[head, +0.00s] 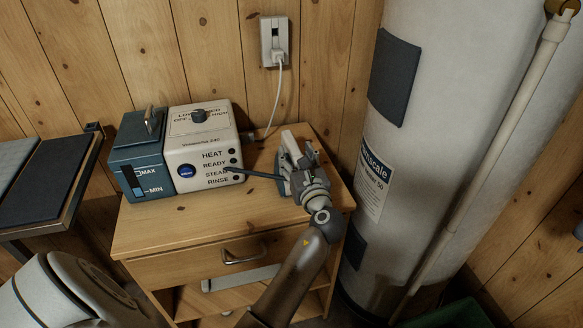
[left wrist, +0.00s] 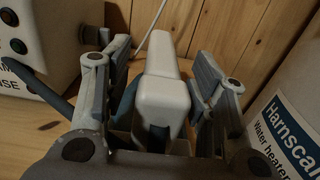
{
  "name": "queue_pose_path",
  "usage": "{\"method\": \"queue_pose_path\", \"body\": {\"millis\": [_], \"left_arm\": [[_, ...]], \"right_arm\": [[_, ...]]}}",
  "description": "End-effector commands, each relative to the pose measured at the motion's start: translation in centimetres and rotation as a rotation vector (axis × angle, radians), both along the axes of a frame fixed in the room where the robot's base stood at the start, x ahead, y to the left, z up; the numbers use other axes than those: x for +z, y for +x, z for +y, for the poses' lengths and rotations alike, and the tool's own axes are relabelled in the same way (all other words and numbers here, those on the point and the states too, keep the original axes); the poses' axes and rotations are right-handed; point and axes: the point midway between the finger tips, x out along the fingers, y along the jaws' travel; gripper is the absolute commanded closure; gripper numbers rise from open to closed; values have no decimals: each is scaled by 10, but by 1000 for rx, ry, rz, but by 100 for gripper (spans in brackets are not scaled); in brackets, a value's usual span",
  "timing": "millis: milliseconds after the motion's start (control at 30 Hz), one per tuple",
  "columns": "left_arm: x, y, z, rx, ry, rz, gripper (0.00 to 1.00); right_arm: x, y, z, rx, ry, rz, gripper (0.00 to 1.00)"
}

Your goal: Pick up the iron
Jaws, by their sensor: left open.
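The iron (left wrist: 163,98), with a pale rounded handle and dark blue parts, is on the right end of the wooden cabinet (head: 150,235). In the left wrist view it lies between the two fingers of my left gripper (left wrist: 160,60), which are open, with a finger on either side of the pale handle. In the head view my left gripper (head: 300,165) covers much of the iron (head: 288,142); its underside is hidden. A dark hose runs to it from the steam station (head: 205,150). My right gripper is not in view.
The steam station with its blue tank (head: 140,155) fills the cabinet's left and back. A white water heater (head: 400,150) stands close on the right, with a pale pipe (head: 490,160) before it. A white cord hangs from the wall socket (head: 275,40). The cabinet's front top is clear.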

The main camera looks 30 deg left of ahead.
Motion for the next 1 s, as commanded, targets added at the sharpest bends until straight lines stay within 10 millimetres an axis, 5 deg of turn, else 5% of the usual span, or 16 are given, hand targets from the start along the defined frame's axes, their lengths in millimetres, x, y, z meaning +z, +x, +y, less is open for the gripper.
{"method": "queue_pose_path", "body": {"millis": [200,467,867,1000], "left_arm": [[1,18,20,-1,0,1,48],[1,19,21,-1,-2,1,48],[1,19,21,-1,-2,1,100],[1,19,21,-1,-2,1,100]], "right_arm": [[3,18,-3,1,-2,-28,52],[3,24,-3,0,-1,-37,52],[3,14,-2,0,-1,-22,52],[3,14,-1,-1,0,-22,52]]}}
